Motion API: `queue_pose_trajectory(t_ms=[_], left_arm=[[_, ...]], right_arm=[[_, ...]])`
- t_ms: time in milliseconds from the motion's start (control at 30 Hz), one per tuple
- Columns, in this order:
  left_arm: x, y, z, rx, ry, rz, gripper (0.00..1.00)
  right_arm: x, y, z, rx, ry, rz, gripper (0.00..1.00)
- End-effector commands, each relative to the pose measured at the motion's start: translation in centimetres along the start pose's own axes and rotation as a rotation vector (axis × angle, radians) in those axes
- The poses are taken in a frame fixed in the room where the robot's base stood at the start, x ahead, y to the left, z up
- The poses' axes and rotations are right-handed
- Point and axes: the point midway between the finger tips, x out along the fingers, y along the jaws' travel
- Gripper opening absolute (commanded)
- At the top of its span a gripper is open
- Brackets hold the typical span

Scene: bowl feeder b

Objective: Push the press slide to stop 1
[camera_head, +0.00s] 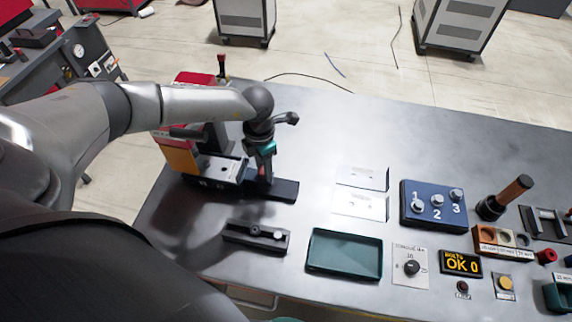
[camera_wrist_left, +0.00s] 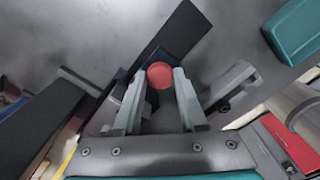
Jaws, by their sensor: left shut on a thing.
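The press (camera_head: 180,157), red and orange, stands at the left end of the table. Its dark slide rail (camera_head: 286,190) runs out to the right from a silver block (camera_head: 224,170). My left gripper (camera_head: 264,176) points down over the rail. In the left wrist view my left gripper (camera_wrist_left: 160,88) has its two fingers on either side of a round red knob (camera_wrist_left: 160,75), shut on it. The knob sits on a dark block on the rail (camera_wrist_left: 183,30). Small marks along the rail base are unreadable, so I cannot tell which is stop 1. My right gripper is out of view.
A dark fixture (camera_head: 256,237) and a green tray (camera_head: 345,254) lie in front of the press. A blue block marked 1, 2, 3 (camera_head: 410,218), a display reading OK 0 (camera_head: 461,264) and several small parts stand right. The table's back middle is clear.

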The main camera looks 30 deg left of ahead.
Motion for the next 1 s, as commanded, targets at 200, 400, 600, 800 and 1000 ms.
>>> queue_pose_trajectory(t_ms=[200, 400, 600, 800, 1000], left_arm=[[-0.1, 1.8, -1.7, -0.003, 0.004, 0.004, 0.00], [-0.1, 2.1, -2.0, -0.002, 0.001, 0.002, 0.00], [0.0, 2.1, -1.9, -0.001, -0.001, 0.001, 0.00], [0.0, 2.0, -1.9, -0.001, -0.002, 0.001, 0.55], [0.0, 2.0, -1.9, 0.000, -0.001, 0.000, 0.71]], right_arm=[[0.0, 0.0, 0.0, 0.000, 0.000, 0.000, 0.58], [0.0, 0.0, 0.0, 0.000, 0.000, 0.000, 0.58], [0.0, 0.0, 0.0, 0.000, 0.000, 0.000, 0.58], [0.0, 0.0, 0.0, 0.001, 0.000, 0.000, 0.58], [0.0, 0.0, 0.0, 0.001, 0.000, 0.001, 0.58]])
